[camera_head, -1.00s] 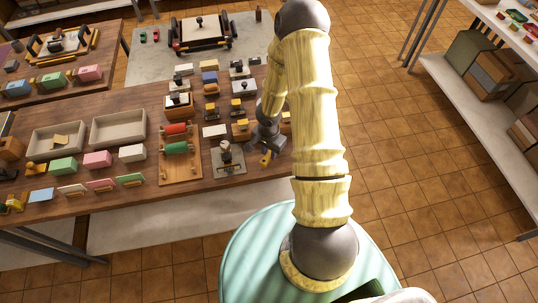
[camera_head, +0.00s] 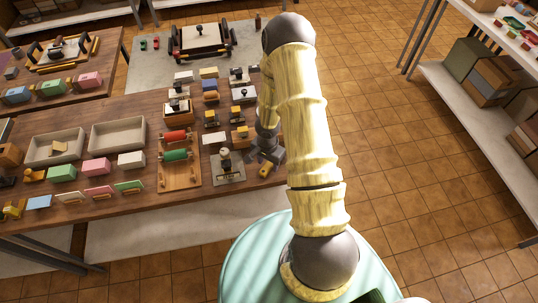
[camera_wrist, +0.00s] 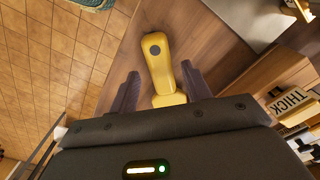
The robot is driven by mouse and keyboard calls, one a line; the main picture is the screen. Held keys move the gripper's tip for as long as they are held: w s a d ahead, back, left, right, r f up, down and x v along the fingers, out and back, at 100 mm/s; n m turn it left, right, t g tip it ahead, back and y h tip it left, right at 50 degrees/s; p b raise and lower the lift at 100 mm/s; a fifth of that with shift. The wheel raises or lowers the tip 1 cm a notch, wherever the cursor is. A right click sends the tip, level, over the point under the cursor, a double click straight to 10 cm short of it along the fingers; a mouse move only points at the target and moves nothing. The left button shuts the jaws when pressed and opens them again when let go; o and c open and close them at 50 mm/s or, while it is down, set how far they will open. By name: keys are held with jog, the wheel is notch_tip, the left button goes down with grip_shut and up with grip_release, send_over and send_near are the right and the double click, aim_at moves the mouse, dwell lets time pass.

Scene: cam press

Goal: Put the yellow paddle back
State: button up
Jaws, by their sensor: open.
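The yellow paddle (camera_wrist: 158,60) shows in the wrist view as a long, rounded bar with a dark round spot near its far end. It lies over the wooden table top, near the table's edge. My gripper (camera_wrist: 160,88) is open, with one dark finger on each side of the paddle's near part. I cannot tell whether the fingers touch it. In the head view my gripper (camera_head: 262,160) is low at the right end of the table, and a small part of the yellow paddle (camera_head: 265,171) shows beside it.
A grey plate with a small press-like device (camera_head: 228,168) stands just left of my gripper. A wooden tray with red and green rollers (camera_head: 179,177) lies further left. Several small blocks and stamps stand behind. A block marked THICK (camera_wrist: 290,104) is at right in the wrist view.

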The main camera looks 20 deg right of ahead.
notch_tip(320, 180, up, 12)
jog(key=p, duration=0.2)
jog(key=shift+p, duration=0.35)
dwell(0.3)
notch_tip(320, 180, up, 8)
jog(key=n+t, duration=0.4)
send_over(268, 165)
jog(key=w+a, duration=0.2)
jog(key=w, duration=0.1)
jog(key=s+a+r+n, duration=0.2)
jog(key=a+r+n, duration=0.1)
jog(key=a+r, duration=0.15)
jog(key=s+r+n+g, duration=0.1)
jog(key=s+r+n, duration=0.3)
jog(key=s+r, duration=0.3)
jog(key=s, duration=0.5)
jog(key=shift+a+r+g, duration=0.3)
jog(key=shift+a+r, duration=0.05)
jog(key=shift+r, duration=0.05)
